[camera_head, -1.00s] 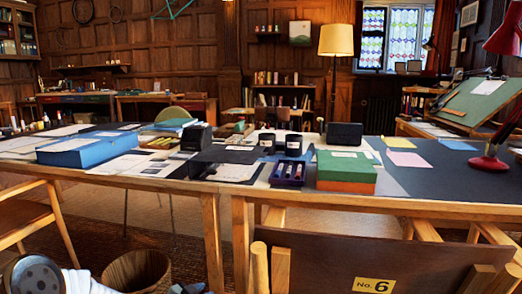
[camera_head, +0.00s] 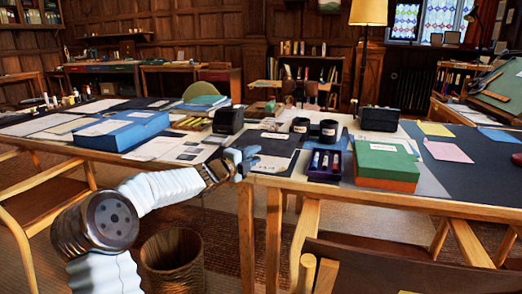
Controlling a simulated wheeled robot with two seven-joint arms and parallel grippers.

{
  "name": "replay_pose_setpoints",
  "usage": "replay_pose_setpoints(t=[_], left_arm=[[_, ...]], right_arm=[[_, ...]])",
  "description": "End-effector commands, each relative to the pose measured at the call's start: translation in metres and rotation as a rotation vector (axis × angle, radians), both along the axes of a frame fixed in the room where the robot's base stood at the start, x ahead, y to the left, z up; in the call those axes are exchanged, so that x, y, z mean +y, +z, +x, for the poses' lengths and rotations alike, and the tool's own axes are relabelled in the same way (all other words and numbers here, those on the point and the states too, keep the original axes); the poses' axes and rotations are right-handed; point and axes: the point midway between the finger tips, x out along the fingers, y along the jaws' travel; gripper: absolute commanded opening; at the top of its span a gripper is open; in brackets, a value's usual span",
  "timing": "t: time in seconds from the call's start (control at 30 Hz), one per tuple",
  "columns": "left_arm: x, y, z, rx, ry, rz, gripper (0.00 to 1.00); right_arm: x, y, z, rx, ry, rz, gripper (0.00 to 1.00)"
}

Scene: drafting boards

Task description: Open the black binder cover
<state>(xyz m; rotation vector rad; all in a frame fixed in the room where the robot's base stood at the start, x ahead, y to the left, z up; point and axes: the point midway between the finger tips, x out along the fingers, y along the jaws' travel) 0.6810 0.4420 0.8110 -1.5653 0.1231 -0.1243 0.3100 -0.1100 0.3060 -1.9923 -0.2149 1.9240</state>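The black binder (camera_head: 281,147) lies on the table near its front edge, with a white label on its far part. A white sheet with a printed patch (camera_head: 270,163) shows at its front; I cannot tell whether it lies inside the binder or beside it. My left gripper (camera_head: 243,156) is at the binder's front left corner, by the table edge. Its two bluish fingertips look apart, with nothing visible between them. I cannot tell whether a finger touches the cover. My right gripper is not in view.
A black box (camera_head: 228,121) stands behind the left gripper. A blue box (camera_head: 122,131) lies at left. A wastebasket (camera_head: 172,262) stands below.

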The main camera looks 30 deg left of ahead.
Motion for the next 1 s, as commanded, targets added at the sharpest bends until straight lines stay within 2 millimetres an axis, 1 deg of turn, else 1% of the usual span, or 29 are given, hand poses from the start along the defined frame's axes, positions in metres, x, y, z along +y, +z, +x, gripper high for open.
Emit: replay_pose_setpoints(t=[0.03, 0.1, 0.2, 0.33, 0.57, 0.6, 0.77, 1.0], left_arm=[[-0.002, 0.001, 0.009, 0.000, -0.001, -0.003, 0.29], [-0.004, 0.002, 0.020, 0.000, -0.001, -0.003, 0.29], [-0.005, 0.001, 0.030, 0.000, -0.001, -0.003, 0.29], [-0.006, 0.000, 0.036, 0.001, 0.000, -0.001, 0.29], [-0.006, -0.001, 0.037, 0.002, 0.001, -0.001, 0.29], [-0.006, -0.001, 0.037, 0.002, 0.001, -0.001, 0.26], [-0.006, -0.001, 0.037, 0.001, 0.001, -0.002, 0.01], [-0.006, -0.001, 0.036, 0.002, 0.001, -0.002, 0.00]], right_arm=[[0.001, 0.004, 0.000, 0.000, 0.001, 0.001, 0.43], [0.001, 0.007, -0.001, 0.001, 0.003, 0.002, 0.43], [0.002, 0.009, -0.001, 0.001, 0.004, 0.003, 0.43], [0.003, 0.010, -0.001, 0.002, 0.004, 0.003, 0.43], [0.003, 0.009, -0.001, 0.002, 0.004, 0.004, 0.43], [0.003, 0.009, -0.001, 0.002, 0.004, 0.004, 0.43], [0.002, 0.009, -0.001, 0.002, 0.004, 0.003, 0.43], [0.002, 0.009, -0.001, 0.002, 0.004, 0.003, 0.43]])
